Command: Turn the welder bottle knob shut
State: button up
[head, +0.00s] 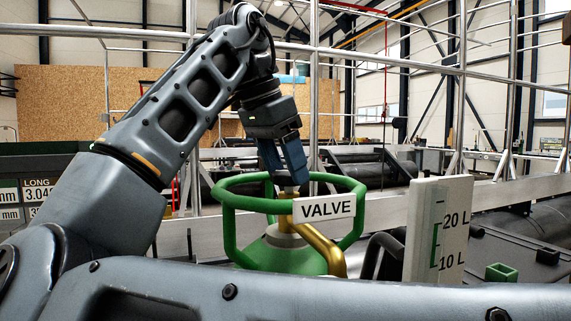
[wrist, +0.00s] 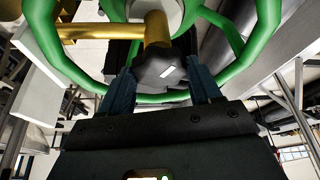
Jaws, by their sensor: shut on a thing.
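The green gas bottle (head: 290,253) stands in front of me with a green ring guard (head: 243,203) around its top. A white sign reading VALVE (head: 328,208) is on its front, and a brass valve pipe (head: 322,246) bends down to the right. My gripper (head: 291,178) reaches down from above into the ring. In the wrist view its two blue fingers (wrist: 162,90) are on either side of a dark knob (wrist: 158,66) with a white mark, at the end of the brass stem (wrist: 156,28). It is shut on the knob. In the head view the fingers mostly hide the knob.
A white gauge board (head: 436,232) marked 10 L and 20 L stands right of the bottle. A small green square piece (head: 501,272) lies at the right on a dark surface. Metal railings (head: 400,60) and dark pipes stand behind.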

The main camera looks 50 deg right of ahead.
jog(key=m+g, duration=0.1)
jog(key=m, duration=0.2)
jog(key=m+g+y, duration=0.1)
jog(key=m, duration=0.2)
jog(key=shift+w+d+y, duration=0.15)
jog(key=shift+w+y, duration=0.05)
jog(key=shift+y, duration=0.1)
jog(key=m+y, duration=0.1)
jog(key=m, duration=0.2)
jog(key=m+g+y, duration=0.1)
jog(key=m, duration=0.1)
jog(key=shift+w+d+m, duration=0.1)
jog(key=shift+d+m, duration=0.1)
jog(key=shift+m, duration=0.2)
jog(key=o, duration=1)
jog(key=shift+o, duration=0.2)
jog(key=v, duration=0.7)
jog(key=shift+r, duration=0.35)
